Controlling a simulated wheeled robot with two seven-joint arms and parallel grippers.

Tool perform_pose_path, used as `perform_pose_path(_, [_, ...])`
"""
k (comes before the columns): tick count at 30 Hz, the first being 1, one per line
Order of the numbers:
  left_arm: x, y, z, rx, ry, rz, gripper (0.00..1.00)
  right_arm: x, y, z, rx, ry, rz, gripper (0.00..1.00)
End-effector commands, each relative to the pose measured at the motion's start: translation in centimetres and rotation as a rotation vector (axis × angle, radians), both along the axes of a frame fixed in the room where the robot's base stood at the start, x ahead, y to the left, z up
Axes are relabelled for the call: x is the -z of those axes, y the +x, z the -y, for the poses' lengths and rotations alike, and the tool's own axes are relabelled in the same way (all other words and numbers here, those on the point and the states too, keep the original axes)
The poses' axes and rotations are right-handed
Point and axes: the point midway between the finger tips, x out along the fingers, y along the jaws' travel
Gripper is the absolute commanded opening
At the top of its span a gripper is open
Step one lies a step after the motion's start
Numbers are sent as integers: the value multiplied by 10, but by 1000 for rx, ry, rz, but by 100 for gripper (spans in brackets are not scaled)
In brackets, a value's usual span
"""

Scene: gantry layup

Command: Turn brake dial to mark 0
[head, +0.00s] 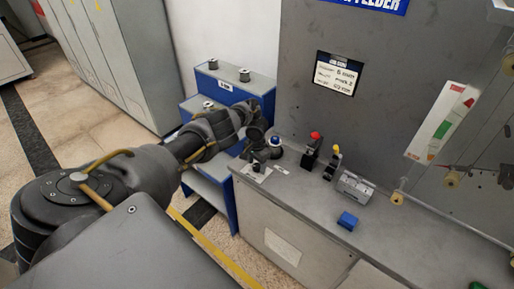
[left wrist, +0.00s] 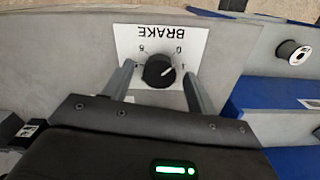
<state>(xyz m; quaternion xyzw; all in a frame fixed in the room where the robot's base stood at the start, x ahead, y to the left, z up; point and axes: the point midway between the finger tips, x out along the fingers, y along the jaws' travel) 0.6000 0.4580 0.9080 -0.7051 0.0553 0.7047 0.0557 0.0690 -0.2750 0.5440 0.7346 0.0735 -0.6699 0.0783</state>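The black brake dial (left wrist: 160,71) sits on a white plate (left wrist: 192,35) that reads BRAKE, upside down in the left wrist view. Its white pointer line is turned to the right and slightly up in that view, toward a small mark at the plate's right side. The tiny marks are hard to read. My left gripper (left wrist: 158,88) is open, with one finger on each side of the dial and gaps visible between. In the head view my left gripper (head: 256,142) is over the left end of the grey bench, by the dial (head: 256,167). My right gripper is not in view.
On the grey bench (head: 300,205) stand a blue-topped knob (head: 275,141), a red-topped switch (head: 314,137), a yellow-topped one (head: 335,152), a grey box (head: 355,187) and a blue block (head: 347,221). A blue rack with spools (head: 243,75) stands behind my left arm.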

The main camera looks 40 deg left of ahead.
Motion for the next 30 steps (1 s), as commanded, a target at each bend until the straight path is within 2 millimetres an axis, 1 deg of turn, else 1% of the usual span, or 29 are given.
perform_pose_path(7, [-1, 0, 1, 2, -1, 0, 57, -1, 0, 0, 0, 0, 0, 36])
perform_pose_path(10, [-9, 0, 1, 4, -2, 0, 57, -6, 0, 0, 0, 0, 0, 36])
perform_pose_path(14, [-33, 0, -1, 3, 1, 2, 57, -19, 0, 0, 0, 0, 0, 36])
perform_pose_path(17, [-51, 1, -1, 4, -2, 4, 57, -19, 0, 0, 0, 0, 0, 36])
perform_pose_path(21, [-83, 1, -1, 4, 0, 5, 57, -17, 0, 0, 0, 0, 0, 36])
perform_pose_path(24, [-94, 2, -1, 5, 5, 8, 57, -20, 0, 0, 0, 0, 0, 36])
perform_pose_path(30, [-105, 1, -1, 3, 3, 6, 57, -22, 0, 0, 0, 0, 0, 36])
